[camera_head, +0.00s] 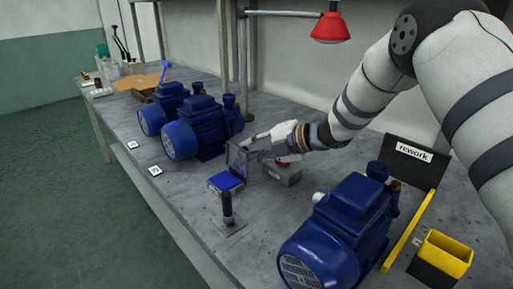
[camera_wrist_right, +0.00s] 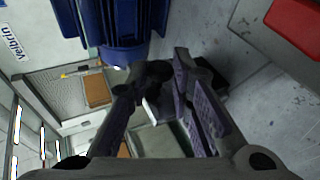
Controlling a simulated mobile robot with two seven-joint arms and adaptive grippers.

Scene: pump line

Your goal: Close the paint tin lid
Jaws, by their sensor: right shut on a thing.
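The paint tin (camera_head: 226,181) seems to be the small flat box with a bright blue square inside, on the bench in the head view. My right gripper (camera_head: 240,156) is right behind it, low over the bench. A grey panel-like shape there may be the lid, but I cannot separate it from the fingers. In the right wrist view, the right gripper (camera_wrist_right: 165,75) has its fingers closed in on something dark and hard to make out between the tips. My left gripper is not in view.
Two blue pumps (camera_head: 195,130) stand behind to the left and another blue pump (camera_head: 340,235) in front at right. A dark upright handle (camera_head: 227,208) on a plate stands near the tin. A grey box with a red top (camera_head: 284,172) is beside my right gripper. A yellow bin (camera_head: 445,255) is at right.

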